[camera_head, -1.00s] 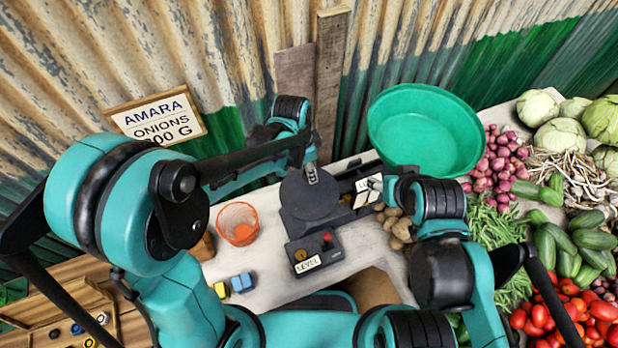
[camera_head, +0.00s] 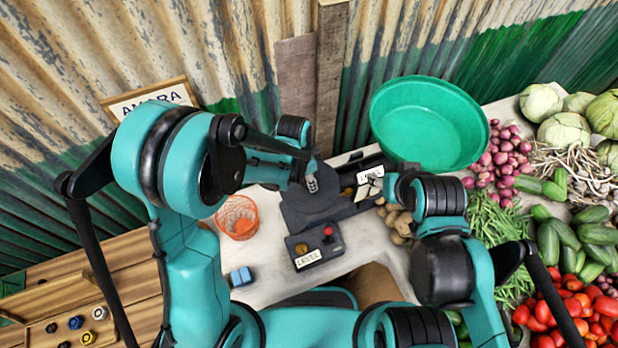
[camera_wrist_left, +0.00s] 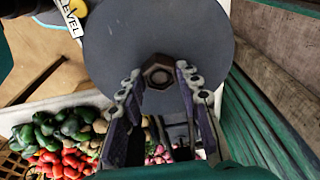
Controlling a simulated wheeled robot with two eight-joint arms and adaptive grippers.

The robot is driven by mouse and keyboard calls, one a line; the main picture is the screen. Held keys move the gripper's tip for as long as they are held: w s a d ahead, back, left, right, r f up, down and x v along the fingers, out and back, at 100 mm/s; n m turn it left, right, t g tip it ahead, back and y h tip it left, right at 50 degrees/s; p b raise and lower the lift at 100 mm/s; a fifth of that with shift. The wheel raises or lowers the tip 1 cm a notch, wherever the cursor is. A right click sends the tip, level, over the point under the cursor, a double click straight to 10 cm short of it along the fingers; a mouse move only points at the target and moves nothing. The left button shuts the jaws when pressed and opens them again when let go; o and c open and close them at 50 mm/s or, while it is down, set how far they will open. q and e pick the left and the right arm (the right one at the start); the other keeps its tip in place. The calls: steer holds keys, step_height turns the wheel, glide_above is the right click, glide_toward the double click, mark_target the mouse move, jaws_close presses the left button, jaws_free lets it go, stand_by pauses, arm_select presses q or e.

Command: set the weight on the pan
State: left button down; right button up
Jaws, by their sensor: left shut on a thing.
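The weight (camera_wrist_left: 158,72) is a brown hexagonal piece with a round centre. My left gripper (camera_wrist_left: 157,84) is shut on it, with a fingertip at each side, over the pan. I cannot tell whether the weight touches the pan. In the head view my left gripper (camera_head: 312,183) is over the pan's right part, and the weight is not clear there. My right gripper (camera_head: 381,187) is by the balance's right side; its jaws are unclear.
A control box (camera_head: 315,247) with a red knob stands in front of the pan. An orange basket (camera_head: 238,217) and a blue block (camera_head: 241,277) are to the left. A green basin (camera_head: 428,125) stands behind right. Vegetables crowd the right side. A wooden tray (camera_head: 60,304) holds several weights.

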arm_select(q)
steer(key=c, duration=1.1)
jaws_free()
steer(key=shift+o, duration=0.2)
steer(key=shift+r+p, duration=0.35)
steer(key=shift+p, duration=0.05)
step_height(320, 180, up, 12)
steer(key=a+f+p, duration=0.1)
steer(key=a+p, duration=0.1)
steer(key=s+a+r+n+t, duration=0.3)
steer(key=s+a+r+n, duration=0.2)
steer(key=a+n, duration=0.1)
steer(key=s+a+r+n+t+y, duration=0.1)
steer(key=s+a+r+n+t, duration=0.2)
steer(key=a+n, duration=0.4)
steer(key=s+a+r, duration=0.1)
steer(key=s+a, duration=0.1)
steer(key=shift+s+a+r+n+y, duration=0.3)
steer(key=shift+r, duration=0.05)
